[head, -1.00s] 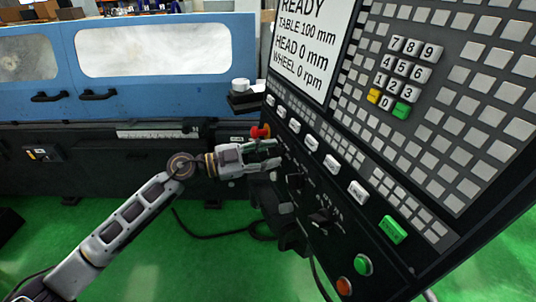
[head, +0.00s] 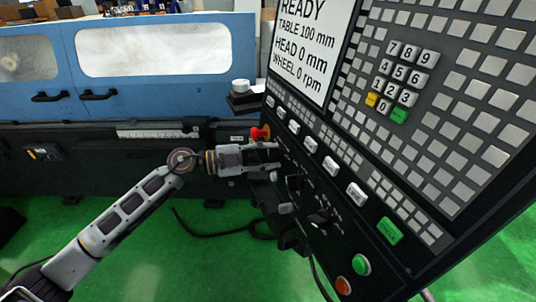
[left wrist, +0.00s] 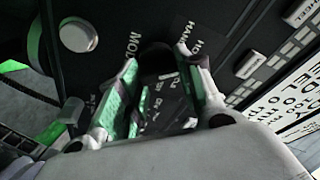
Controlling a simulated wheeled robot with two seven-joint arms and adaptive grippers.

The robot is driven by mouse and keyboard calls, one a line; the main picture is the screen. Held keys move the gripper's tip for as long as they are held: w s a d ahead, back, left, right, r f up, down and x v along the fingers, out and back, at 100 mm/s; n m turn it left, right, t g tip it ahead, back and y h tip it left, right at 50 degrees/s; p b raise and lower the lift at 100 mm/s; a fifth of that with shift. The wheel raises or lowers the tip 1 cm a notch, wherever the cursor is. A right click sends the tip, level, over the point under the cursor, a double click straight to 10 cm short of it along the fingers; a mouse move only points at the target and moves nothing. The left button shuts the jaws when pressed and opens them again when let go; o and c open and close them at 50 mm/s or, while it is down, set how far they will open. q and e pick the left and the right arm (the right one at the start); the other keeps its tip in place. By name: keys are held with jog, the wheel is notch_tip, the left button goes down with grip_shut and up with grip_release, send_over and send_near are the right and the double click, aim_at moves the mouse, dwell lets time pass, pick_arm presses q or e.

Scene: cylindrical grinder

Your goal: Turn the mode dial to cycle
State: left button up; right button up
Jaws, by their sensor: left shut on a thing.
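My left gripper (head: 270,157) reaches from the left to the control panel's (head: 412,232) lower left part. In the left wrist view its two green-padded fingers (left wrist: 162,75) stand either side of the black mode dial (left wrist: 157,53) and are shut on it. "MODE" lettering shows left of the dial, and a label starting "HAN" shows at its upper right. Other small lettering between the fingers is hard to read. In the head view the fingers hide the dial, so its pointer setting cannot be told. My right gripper is not in view.
A red mushroom button (head: 260,133) sits just above the left gripper. Two dark knobs (head: 293,184) (head: 320,217) lie to its lower right. A row of white keys (head: 311,144) runs above. Green (head: 361,265) and red (head: 343,286) buttons are at the panel's bottom. Green floor is open below.

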pick_arm(q)
jog(key=m, duration=0.4)
jog(key=shift+f+g+y, duration=0.1)
jog(key=shift+g+y, duration=0.2)
jog(key=shift+g, duration=0.1)
jog(key=m, duration=0.2)
jog(key=shift+m, duration=0.4)
jog(key=m+y+b, duration=0.1)
jog(key=m, duration=0.2)
jog(key=shift+f, duration=0.2)
jog(key=shift+m, duration=0.9)
jog(key=o, duration=1)
